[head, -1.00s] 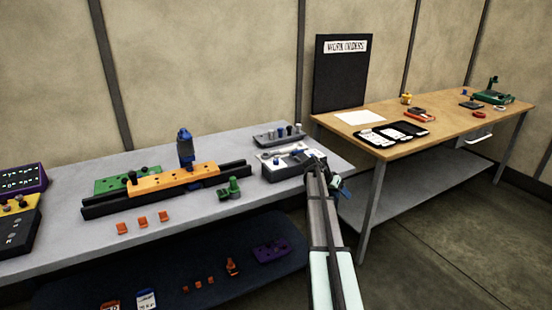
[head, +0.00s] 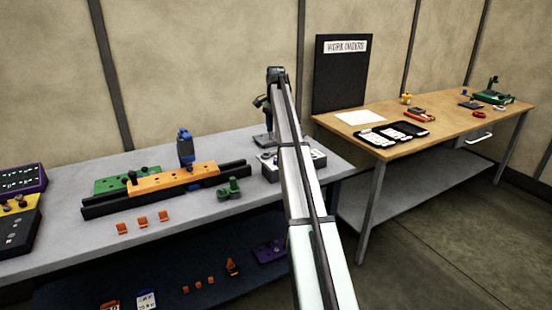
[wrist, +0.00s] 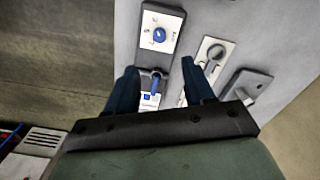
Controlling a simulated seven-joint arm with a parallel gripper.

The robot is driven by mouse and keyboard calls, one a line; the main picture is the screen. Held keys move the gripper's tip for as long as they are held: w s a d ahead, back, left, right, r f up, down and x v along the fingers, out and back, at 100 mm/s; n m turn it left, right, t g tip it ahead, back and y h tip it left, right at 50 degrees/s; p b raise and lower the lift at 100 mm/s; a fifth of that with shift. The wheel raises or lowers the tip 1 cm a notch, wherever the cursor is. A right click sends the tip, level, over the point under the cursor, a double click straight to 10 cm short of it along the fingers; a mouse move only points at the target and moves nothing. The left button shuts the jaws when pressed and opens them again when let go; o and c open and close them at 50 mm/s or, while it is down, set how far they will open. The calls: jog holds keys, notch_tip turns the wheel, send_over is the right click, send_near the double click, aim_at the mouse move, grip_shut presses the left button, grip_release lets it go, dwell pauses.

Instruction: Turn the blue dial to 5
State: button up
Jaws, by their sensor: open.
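In the wrist view the blue dial (wrist: 159,35) sits on a white-faced panel (wrist: 162,18) with small marks around it, too small to read. My gripper (wrist: 160,82) is open and empty, its two dark fingers spread below the dial in the picture, apart from it. Between the fingers, farther down, is a small blue part (wrist: 155,80) on a white plate. In the head view my gripper (head: 265,118) hangs from the raised arm over the back of the grey bench. The grey box (head: 318,160) is partly covered by my arm, and the dial cannot be made out there.
On the bench, a green part (head: 230,188) and an orange block on a black rail (head: 120,205) stand left of the box. A wooden table (head: 440,130) is at right.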

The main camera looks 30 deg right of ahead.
aim_at(276, 160)
notch_tip(276, 160, down, 14)
jog(key=shift+r, duration=0.25)
dwell(0.3)
grip_shut()
dwell(0.4)
